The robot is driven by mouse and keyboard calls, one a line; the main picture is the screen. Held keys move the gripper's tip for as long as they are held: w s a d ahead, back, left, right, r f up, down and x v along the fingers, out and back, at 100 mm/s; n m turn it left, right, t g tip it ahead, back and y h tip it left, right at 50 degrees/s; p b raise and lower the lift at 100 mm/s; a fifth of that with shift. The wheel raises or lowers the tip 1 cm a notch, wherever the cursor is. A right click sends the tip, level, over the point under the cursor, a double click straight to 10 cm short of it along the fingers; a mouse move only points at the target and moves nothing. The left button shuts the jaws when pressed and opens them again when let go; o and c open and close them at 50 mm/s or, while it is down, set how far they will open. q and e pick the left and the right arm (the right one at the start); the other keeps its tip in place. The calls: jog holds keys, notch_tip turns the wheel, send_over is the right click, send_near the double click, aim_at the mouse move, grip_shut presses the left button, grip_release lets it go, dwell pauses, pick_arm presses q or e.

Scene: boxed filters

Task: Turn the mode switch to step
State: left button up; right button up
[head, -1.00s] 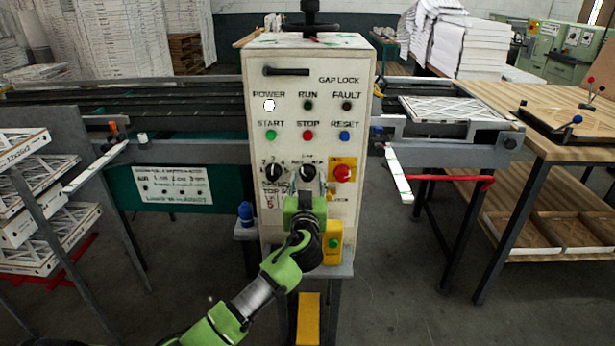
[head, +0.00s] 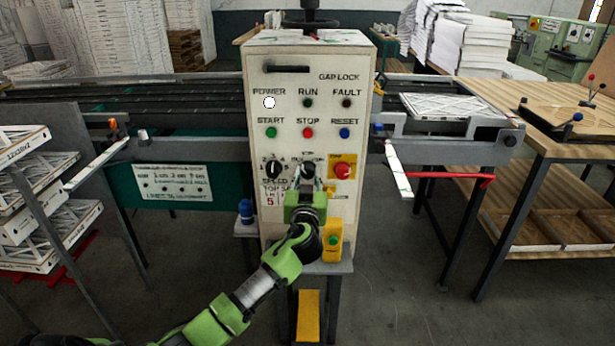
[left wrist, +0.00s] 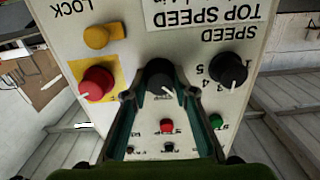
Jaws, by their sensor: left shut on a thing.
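The mode switch is a round black knob (left wrist: 160,76) with a white pointer line, on the front of the pale control cabinet (head: 257,215). In the left wrist view, which is upside down, it sits between my two fingertips. My left gripper (head: 307,178) is at the cabinet front and shut on the switch; it also shows in the left wrist view (left wrist: 158,94). In the head view the gripper hides most of the switch and its label. The position words around the knob are too small or covered to read. My right gripper is not in view.
The black speed knob (head: 273,172) is to the left of the switch. The red emergency button (head: 342,171) on its yellow plate is close to the right. Start (head: 271,132), stop (head: 308,132) and reset (head: 344,133) buttons are above. A yellow box with a green button (head: 333,240) is below.

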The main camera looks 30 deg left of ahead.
pick_arm(q)
jog(key=m, duration=0.4)
jog(key=shift+a+m+p, duration=0.1)
jog(key=shift+m+p, duration=0.35)
jog(key=shift+m, duration=1.75)
jog(key=o, duration=1.1)
jog(key=shift+s, duration=0.1)
jog(key=v, duration=1.2)
